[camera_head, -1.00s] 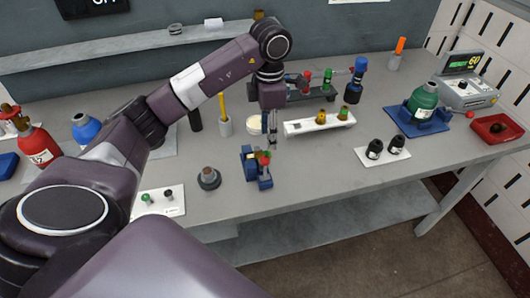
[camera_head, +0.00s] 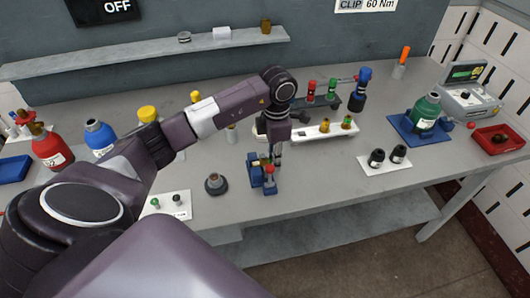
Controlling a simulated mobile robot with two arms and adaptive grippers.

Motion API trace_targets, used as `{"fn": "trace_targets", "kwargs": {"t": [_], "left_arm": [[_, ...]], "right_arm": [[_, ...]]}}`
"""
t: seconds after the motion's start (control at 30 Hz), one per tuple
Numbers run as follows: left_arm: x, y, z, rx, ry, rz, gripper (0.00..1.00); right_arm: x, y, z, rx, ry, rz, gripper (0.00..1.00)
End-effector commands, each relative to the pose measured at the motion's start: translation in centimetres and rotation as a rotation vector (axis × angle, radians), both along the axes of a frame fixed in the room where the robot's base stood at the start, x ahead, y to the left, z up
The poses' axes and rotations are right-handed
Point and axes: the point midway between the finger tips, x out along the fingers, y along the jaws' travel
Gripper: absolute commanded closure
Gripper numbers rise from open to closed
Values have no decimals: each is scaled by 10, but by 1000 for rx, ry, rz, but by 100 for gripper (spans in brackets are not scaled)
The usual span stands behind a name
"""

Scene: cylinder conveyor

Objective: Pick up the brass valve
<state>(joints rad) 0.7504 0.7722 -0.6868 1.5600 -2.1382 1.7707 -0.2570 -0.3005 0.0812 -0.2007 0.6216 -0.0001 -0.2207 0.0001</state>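My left gripper (camera_head: 276,158) points down at the small blue vise (camera_head: 256,174) near the front of the table. Its fingers are thin and close to the vise jaws; their gap is too small to judge. A small part with a red top (camera_head: 269,169) and some green shows at the vise, partly hidden by the fingers. Small brass-coloured fittings with knobs stand on the white rack behind: one with a yellowish top (camera_head: 325,126) and one with a green top (camera_head: 347,122). I cannot tell for sure which is the brass valve. My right gripper is not in view.
A round grey base (camera_head: 215,184) stands left of the vise, and a white plate (camera_head: 178,206) with small knobs lies front left. The white rack (camera_head: 306,136) is behind the gripper. Black knobs on a white plate (camera_head: 390,166), a green bottle (camera_head: 426,112) and a red tray (camera_head: 497,147) stand right.

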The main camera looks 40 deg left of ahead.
Motion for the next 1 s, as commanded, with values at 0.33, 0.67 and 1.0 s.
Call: {"fn": "trace_targets", "kwargs": {"t": [0.33, 0.67, 1.0], "left_arm": [[0, 0, 1, 0, -1, 0, 100], [2, 0, 9, -1, -4, 1, 100], [3, 0, 81, 1, -13, 0, 100]], "right_arm": [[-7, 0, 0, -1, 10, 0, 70], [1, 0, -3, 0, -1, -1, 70], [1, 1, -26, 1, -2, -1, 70]]}}
